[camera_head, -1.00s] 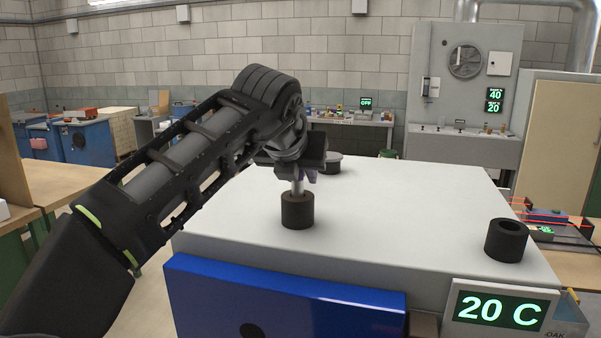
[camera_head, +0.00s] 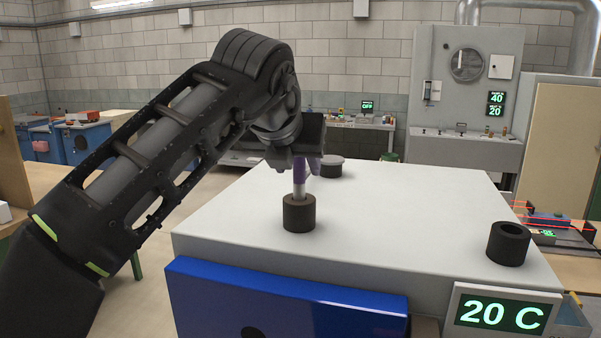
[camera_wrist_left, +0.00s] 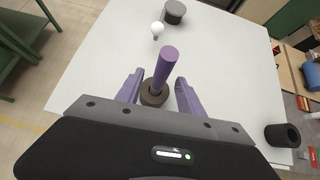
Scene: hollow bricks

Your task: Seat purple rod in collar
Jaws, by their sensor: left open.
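The purple rod (camera_wrist_left: 168,62) stands upright with its lower end in the dark hollow collar (camera_wrist_left: 153,96) on the white worktop. In the head view the lower part of the rod (camera_head: 299,189) looks pale above the collar (camera_head: 299,214). How deep the rod sits is hidden inside the collar. My left gripper (camera_head: 307,168) is above the collar. In the left wrist view its purple fingers (camera_wrist_left: 160,84) are spread on both sides of the rod, with gaps visible. My right gripper is not in view.
A second hollow dark cylinder (camera_head: 508,243) stands at the worktop's right edge. A dark cylinder with a grey top (camera_head: 331,168) stands behind my gripper, near a small white round thing (camera_wrist_left: 157,29). A 20 C display (camera_head: 502,313) is at the front right. The worktop's middle is clear.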

